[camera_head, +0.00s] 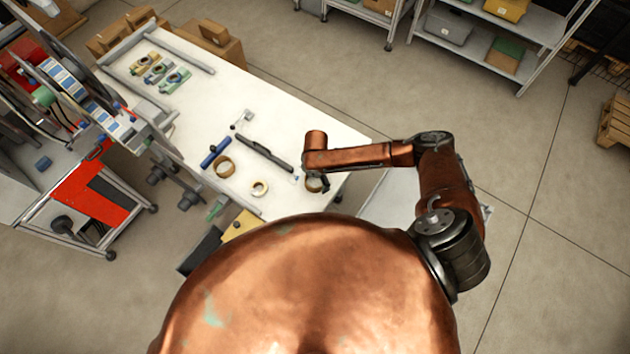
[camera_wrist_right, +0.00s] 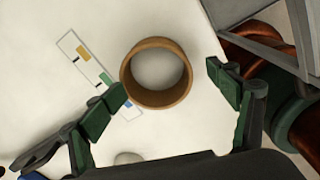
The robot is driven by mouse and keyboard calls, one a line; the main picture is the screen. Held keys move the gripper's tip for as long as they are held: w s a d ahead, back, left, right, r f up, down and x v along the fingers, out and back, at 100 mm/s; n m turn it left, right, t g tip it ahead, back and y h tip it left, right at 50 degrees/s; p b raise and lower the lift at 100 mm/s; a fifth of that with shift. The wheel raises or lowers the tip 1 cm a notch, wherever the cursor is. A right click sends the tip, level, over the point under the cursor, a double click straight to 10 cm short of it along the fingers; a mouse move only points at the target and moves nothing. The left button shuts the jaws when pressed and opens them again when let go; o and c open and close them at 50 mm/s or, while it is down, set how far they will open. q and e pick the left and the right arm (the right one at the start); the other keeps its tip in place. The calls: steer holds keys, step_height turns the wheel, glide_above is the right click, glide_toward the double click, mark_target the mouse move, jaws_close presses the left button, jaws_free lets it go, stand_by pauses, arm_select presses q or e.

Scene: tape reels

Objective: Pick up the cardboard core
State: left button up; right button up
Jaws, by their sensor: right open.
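The cardboard core (camera_wrist_right: 157,99), a plain brown ring, lies flat on the white table (camera_wrist_right: 60,110) in the right wrist view. My right gripper (camera_wrist_right: 166,80) is open, with a green-padded finger on each side of the core. I see no contact between the fingers and the core. In the head view my right gripper (camera_head: 320,183) points down at the table's near right end, and the core (camera_head: 312,185) shows partly beneath it. My left gripper is not in view.
A printed card (camera_wrist_right: 88,62) lies beside the core. Further left on the table are a pale tape roll (camera_head: 260,188), a brown ring (camera_head: 225,167), a blue roller (camera_head: 214,152) and a long black tool (camera_head: 264,154). Small coloured items (camera_head: 160,72) stand at the far end.

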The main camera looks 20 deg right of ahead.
steer(key=f, duration=0.1)
steer(key=w+f, duration=0.1)
steer(key=shift+f, duration=0.35)
steer(key=shift+s+d+r, duration=0.15)
steer(key=shift+s+r, duration=0.1)
steer(key=shift+s, duration=0.25)
steer(key=shift+w+f, duration=0.15)
steer(key=shift+w, duration=0.1)
steer(key=c, duration=0.3)
steer(key=shift+s, duration=0.2)
steer(key=c, duration=0.6)
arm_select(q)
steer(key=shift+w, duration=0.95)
arm_select(e)
steer(key=shift+w, duration=0.1)
